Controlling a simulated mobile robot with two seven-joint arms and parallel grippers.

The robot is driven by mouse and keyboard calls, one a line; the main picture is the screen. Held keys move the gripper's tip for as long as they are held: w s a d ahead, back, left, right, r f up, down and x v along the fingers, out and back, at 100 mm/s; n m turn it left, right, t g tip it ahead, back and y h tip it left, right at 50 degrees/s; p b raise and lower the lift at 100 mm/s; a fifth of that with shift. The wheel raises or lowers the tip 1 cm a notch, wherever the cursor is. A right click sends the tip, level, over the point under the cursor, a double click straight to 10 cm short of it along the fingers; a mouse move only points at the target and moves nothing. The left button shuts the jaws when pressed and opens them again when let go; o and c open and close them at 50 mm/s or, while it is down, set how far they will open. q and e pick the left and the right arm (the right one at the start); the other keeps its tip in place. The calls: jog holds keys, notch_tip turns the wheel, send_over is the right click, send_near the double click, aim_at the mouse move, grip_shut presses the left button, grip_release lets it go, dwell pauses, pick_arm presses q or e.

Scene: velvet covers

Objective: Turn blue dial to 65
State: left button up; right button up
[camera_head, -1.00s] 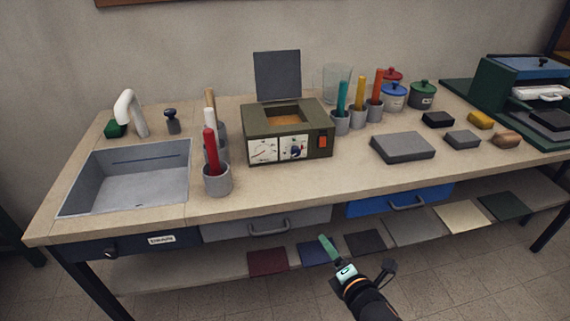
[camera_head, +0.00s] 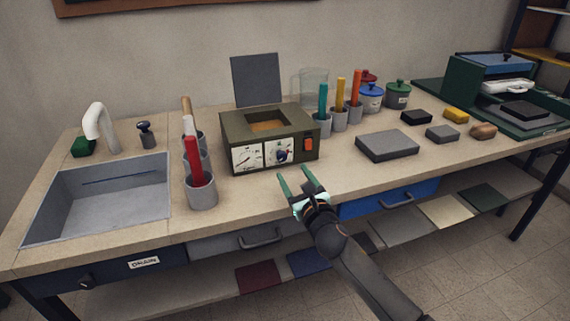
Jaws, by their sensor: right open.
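The blue dial (camera_head: 283,157) sits on a white scale plate on the front of an olive-green box (camera_head: 228,128), at the right half of its front face. Its reading is too small to tell. A second white plate (camera_head: 247,157) with a dial lies to its left, and an orange switch (camera_head: 308,143) to its right. My right gripper (camera_head: 296,177) is open and empty, just in front of and below the blue dial, apart from it. Its two green fingers point toward the box. My left gripper is not in view.
Grey cups with a red stick (camera_head: 194,160) and other sticks stand left of the box. Cups with teal, yellow and orange sticks (camera_head: 356,88) stand to its right. A grey block (camera_head: 387,146) lies at right. A sink (camera_head: 100,203) is at left. The counter's front is clear.

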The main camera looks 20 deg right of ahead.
aim_at(283, 157)
jog(key=shift+w+a+b, duration=0.15)
jog(key=shift+w+b, duration=0.45)
jog(key=shift+w, duration=2.75)
jog(key=shift+c, duration=0.2)
grip_shut()
